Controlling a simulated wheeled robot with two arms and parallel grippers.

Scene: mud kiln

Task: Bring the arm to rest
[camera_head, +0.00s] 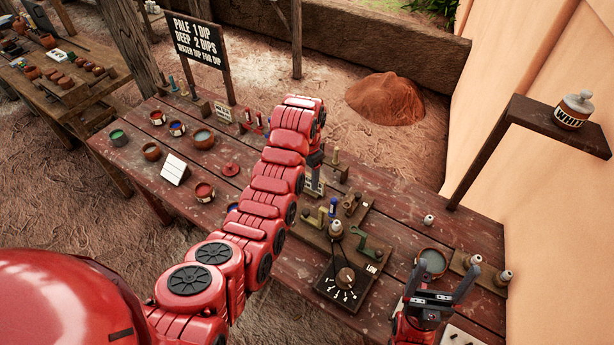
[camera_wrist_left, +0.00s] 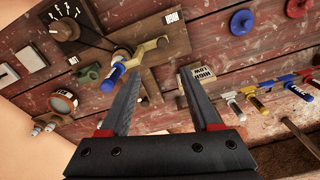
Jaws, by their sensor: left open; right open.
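My left arm reaches from the lower left across the table (camera_head: 237,176) in the head view. Its gripper is mostly hidden behind the arm there. In the left wrist view the left gripper (camera_wrist_left: 160,78) is open, with nothing between its fingers. Its fingers are over the table near a wooden fixture (camera_wrist_left: 172,50) with a brass lever and a blue piece (camera_wrist_left: 115,77). My right gripper (camera_head: 443,284) is open and empty at the lower right of the head view, in front of a bowl (camera_head: 432,262).
A dial board (camera_head: 330,290) and a green lever fixture (camera_head: 372,248) stand left of the right gripper. Paint pots and a dip sign (camera_head: 197,45) stand at the table's left part.

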